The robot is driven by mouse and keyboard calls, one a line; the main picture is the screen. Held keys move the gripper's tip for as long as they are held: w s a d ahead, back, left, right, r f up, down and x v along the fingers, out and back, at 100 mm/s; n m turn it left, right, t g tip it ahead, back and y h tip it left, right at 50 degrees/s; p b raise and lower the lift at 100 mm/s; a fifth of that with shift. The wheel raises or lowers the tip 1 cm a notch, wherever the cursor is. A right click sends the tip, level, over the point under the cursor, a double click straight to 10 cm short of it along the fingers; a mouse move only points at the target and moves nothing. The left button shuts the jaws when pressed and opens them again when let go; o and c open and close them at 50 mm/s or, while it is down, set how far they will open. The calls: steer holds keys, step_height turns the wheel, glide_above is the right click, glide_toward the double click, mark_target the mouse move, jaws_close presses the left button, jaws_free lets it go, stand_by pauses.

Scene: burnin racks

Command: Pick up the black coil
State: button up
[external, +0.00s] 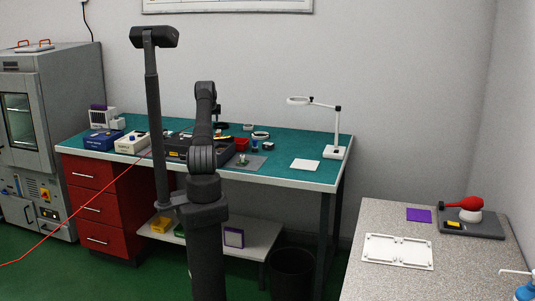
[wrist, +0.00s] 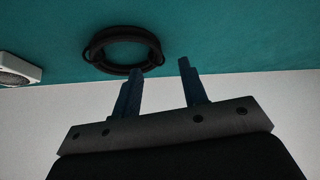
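The black coil (wrist: 124,50) lies on the teal bench top in the wrist view, a dark ring with a small loop at its side. My gripper (wrist: 160,68) shows below it with two dark blue fingers spread apart and nothing between them. The left fingertip is close to the coil's lower edge in the picture; I cannot tell whether they touch. The right fingertip is to the right of the coil. In the external view my arm hides part of the bench, and I cannot make out the gripper or pick out the coil for sure.
The teal bench (external: 290,178) carries a white magnifier lamp (external: 334,152), a white sheet (external: 305,165), a blue box (external: 102,140) and several small items. A pale object (wrist: 18,70) stands left of the coil in the wrist view. A speckled side table (external: 385,285) stands at right.

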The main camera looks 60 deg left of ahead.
steer(key=shift+x, duration=2.55)
steer(key=shift+w+d, duration=0.15)
jaws_close()
